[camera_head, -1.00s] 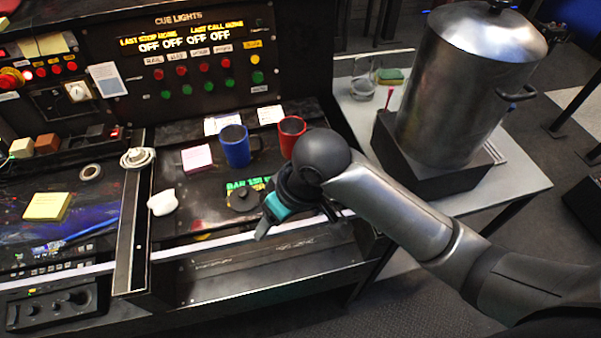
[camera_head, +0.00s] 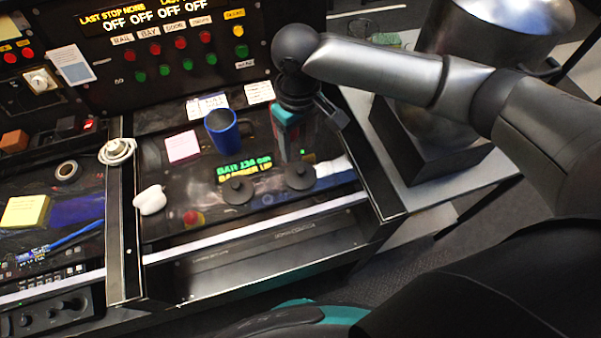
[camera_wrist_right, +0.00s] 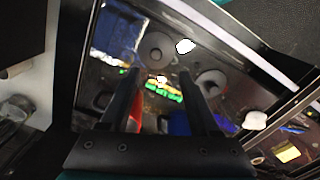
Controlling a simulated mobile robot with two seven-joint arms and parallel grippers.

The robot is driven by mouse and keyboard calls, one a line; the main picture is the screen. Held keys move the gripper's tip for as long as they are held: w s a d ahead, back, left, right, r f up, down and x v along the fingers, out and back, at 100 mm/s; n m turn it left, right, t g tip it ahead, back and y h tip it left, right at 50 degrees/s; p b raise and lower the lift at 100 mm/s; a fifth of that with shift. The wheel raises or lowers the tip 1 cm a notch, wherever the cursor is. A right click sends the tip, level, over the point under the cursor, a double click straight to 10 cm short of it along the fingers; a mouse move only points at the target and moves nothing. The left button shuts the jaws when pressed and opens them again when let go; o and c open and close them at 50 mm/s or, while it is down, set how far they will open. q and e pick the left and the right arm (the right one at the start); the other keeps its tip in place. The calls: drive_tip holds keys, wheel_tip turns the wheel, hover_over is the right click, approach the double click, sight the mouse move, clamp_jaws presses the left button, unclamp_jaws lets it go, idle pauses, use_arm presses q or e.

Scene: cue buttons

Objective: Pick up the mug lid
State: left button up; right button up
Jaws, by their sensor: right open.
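Two dark round lids with small knobs lie on the console: one left (camera_head: 237,190), one right (camera_head: 300,176). Both show in the right wrist view, the right lid (camera_wrist_right: 155,48) beyond the fingertips and the left lid (camera_wrist_right: 210,82) beside them. I cannot tell which lid is meant. My right gripper (camera_head: 291,158) is open and points down above the console, behind the right lid in the head view. Its two fingers (camera_wrist_right: 161,78) are apart with nothing held between them. My left gripper is not in view.
A blue mug (camera_head: 222,131) stands left of my right gripper. A red mug (camera_wrist_right: 135,112) is partly hidden by a finger. A white crumpled object (camera_head: 150,200) and pink notes (camera_head: 182,146) lie further left. A large metal pot (camera_head: 430,110) stands at right.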

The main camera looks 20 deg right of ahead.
hover_over(301, 170)
drive_tip(key=f, duration=0.4)
drive_tip(key=shift+s+a+f, duration=0.1)
drive_tip(key=shift+a+f, duration=0.15)
drive_tip(key=shift+a, duration=0.05)
drive_tip(key=f, duration=0.3)
drive_tip(key=f+b, duration=0.1)
drive_tip(key=f, duration=0.1)
drive_tip(key=shift+d+f, duration=0.1)
drive_tip(key=shift+d, duration=0.25)
clamp_jaws()
